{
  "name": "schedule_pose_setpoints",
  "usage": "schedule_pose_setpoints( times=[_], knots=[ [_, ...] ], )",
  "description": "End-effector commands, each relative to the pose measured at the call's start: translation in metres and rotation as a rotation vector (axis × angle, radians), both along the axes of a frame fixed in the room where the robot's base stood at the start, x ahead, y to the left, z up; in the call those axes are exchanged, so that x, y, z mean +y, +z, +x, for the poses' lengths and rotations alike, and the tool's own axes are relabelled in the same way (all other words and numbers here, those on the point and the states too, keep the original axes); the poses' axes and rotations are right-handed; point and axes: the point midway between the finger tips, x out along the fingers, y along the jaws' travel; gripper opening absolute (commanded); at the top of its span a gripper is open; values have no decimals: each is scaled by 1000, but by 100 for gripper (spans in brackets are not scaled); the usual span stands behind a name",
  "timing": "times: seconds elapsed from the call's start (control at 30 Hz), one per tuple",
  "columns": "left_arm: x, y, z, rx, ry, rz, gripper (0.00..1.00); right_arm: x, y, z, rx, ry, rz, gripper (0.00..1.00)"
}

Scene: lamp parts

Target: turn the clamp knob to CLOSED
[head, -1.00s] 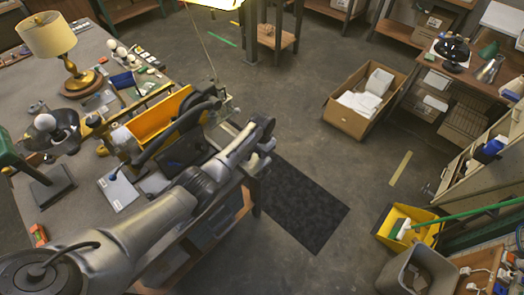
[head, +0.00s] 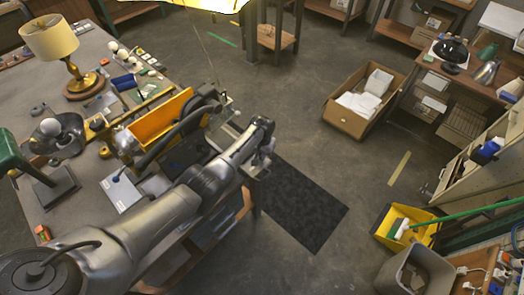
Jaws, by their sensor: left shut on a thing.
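My left arm comes in from the lower left and reaches over the workbench (head: 88,207) to its right edge. My left gripper (head: 262,160) is at the arm's far end, by that edge, small and partly covered by my wrist. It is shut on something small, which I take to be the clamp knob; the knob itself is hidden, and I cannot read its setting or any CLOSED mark. My right gripper is not in view.
A yellow-orange bin (head: 158,118) stands on the bench beside my arm. A dark mat (head: 298,205) and open floor lie to the right.

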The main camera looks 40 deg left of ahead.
Motion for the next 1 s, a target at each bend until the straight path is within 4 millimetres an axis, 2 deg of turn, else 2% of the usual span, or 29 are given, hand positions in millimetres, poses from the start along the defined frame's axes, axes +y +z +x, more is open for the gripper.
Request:
schedule_pose_setpoints(
  times=[0.03,0.4,1.0],
  knots=[
    [-1,3,0,2,44,-1,0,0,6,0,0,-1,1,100],
    [-1,1,0,1,396,-1,0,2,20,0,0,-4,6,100],
    [0,0,0,0,950,-1,0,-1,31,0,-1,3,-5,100]
  ],
)
